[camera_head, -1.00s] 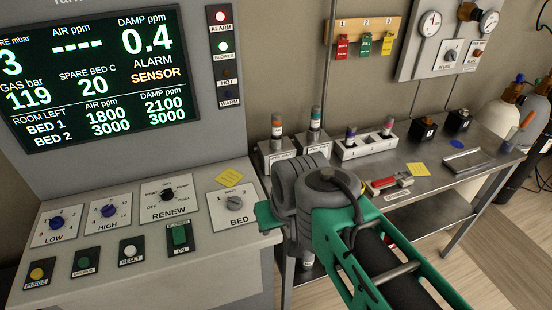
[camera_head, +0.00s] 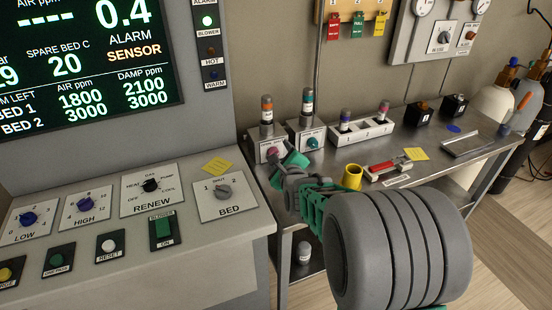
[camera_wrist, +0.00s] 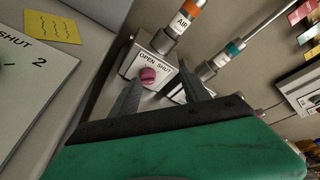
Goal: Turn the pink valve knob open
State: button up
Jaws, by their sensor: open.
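The pink valve knob (camera_wrist: 148,75) sits on the front of a pale box labelled OPEN SHUT, under a cylinder with an orange AIR band. The knob lies between the fingers in the picture, nearer the left one, and nothing shows as gripped. Whether a finger touches it I cannot tell. The knob's turn position is unclear.
A similar valve box with a teal knob (camera_head: 312,143) stands close to the right. The console (camera_head: 240,245) with its BED dial is at the left. A red-handled tool (camera_head: 382,168) and a yellow cylindrical piece (camera_head: 352,176) are to the right on the metal bench (camera_head: 440,178).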

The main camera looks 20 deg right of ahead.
notch_tip(320, 180, down, 5)
jog(key=shift+r, duration=0.1)
jog(key=p+x, duration=0.1)
jog(key=x, duration=0.6)
jog(key=shift+w, duration=0.2)
jog(key=shift+c, duration=0.5)
grip_shut()
